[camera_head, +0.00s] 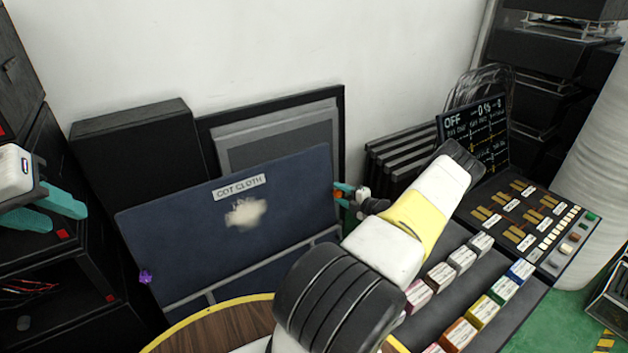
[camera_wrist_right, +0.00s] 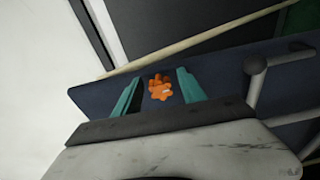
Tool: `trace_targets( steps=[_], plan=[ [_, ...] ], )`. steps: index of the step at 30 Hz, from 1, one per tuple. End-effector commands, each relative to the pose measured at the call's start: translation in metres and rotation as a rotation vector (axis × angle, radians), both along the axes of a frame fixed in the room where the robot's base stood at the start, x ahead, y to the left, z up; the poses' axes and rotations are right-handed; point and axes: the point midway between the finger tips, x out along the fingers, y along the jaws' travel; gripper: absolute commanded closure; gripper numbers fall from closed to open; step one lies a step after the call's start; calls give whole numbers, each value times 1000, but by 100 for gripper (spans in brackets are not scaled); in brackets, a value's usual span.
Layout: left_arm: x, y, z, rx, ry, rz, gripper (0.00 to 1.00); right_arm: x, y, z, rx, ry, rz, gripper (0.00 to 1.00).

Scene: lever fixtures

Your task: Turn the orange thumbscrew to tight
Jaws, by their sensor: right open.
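The orange thumbscrew (camera_wrist_right: 160,88) is a lobed knob on the dark blue board. In the right wrist view it shows between the two teal fingers of my open right gripper (camera_wrist_right: 158,78), with a gap on each side. In the head view my right gripper (camera_head: 344,190) is at the right edge of the board, and only a sliver of orange shows there; the arm and fingers hide the rest. My left gripper (camera_head: 65,216) is at the far left, away from the board, with its teal fingers apart and nothing between them.
The blue board (camera_head: 170,240) carries a "COT CLOTH" label (camera_head: 239,187), a pale cloud-like patch and a purple knob (camera_head: 146,277) at its left edge. A grey handle bar (camera_wrist_right: 255,80) stands right of the thumbscrew. A console (camera_head: 530,225) and coloured blocks lie right of my right arm.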

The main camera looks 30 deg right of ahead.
Motion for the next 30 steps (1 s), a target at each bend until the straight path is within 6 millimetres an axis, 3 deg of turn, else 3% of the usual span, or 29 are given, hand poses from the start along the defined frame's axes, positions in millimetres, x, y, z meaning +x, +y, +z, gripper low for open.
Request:
trace_targets(
  steps=[12,30],
  plan=[
    [0,0,0,0,0,0,64,-61,-14,13,1,1,-2,51],
    [0,0,0,0,0,0,64,-68,-15,14,1,1,-1,51]
  ],
)
